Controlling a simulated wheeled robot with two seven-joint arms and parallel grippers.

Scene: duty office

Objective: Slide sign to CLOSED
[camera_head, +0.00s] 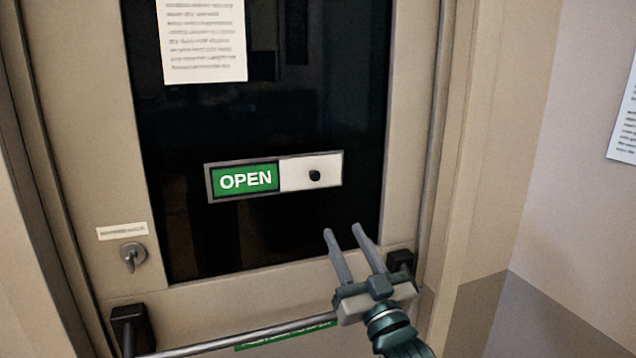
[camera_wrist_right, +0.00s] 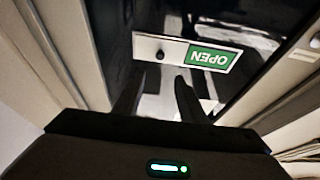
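The sign (camera_head: 211,182) is mounted on the dark glass of a door, and its green left part reads OPEN (camera_head: 245,180). A pale slider plate (camera_head: 296,175) covers its right part and carries a small black knob (camera_head: 315,175). The sign appears upside down in the right wrist view (camera_wrist_right: 208,57), with the knob (camera_wrist_right: 160,55) ahead of the fingers. My right gripper (camera_head: 343,230) is open and empty, below and to the right of the knob, apart from it. My left gripper is out of view.
A push bar (camera_head: 230,338) crosses the door low down, with black end brackets (camera_head: 128,328). A round lock (camera_head: 132,256) sits at lower left. A paper notice (camera_head: 203,40) hangs above the sign. The glass around the sign is clear.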

